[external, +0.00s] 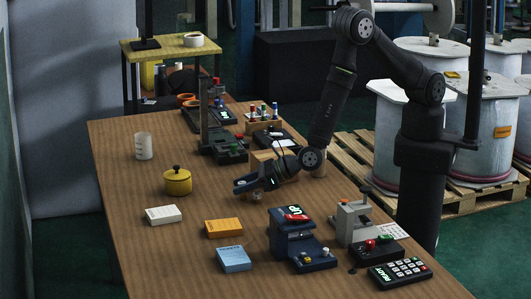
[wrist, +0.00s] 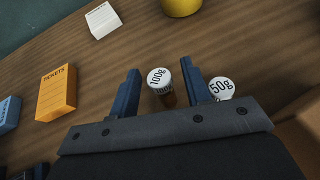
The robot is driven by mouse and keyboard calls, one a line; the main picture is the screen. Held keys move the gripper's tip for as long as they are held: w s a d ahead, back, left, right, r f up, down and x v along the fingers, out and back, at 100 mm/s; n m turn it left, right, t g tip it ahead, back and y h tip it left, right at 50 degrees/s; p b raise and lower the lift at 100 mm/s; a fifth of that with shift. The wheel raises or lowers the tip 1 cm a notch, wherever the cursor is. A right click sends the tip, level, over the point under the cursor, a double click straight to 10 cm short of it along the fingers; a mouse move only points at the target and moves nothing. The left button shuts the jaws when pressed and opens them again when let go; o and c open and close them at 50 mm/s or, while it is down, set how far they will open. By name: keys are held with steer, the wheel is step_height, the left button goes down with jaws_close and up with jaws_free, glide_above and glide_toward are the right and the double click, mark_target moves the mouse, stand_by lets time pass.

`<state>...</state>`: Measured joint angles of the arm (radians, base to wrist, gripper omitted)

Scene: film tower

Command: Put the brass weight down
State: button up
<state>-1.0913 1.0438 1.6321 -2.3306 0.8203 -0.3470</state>
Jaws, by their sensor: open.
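My gripper (external: 240,188) is low over the wooden table, and its jaws are open in the wrist view (wrist: 159,72). A small brass-brown weight with a white top marked 100g (wrist: 159,77) stands between the two fingers. A gap shows on its left, and it is close to the right finger; I cannot tell if they touch. A second weight, marked 50g (wrist: 221,87), stands outside the right finger, partly hidden by the gripper body. In the external view the weights are too small or hidden to tell apart.
Near my gripper are a yellow pot (external: 177,182), a white box (external: 162,215), an orange tickets box (external: 223,228) and a blue box (external: 234,259). A blue device (external: 291,240) stands to the right. The table's left part is mostly clear around a glass beaker (external: 144,146).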

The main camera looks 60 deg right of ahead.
steer(key=shift+o, duration=0.4)
steer(key=v, duration=1)
steer(key=shift+s+r, duration=0.15)
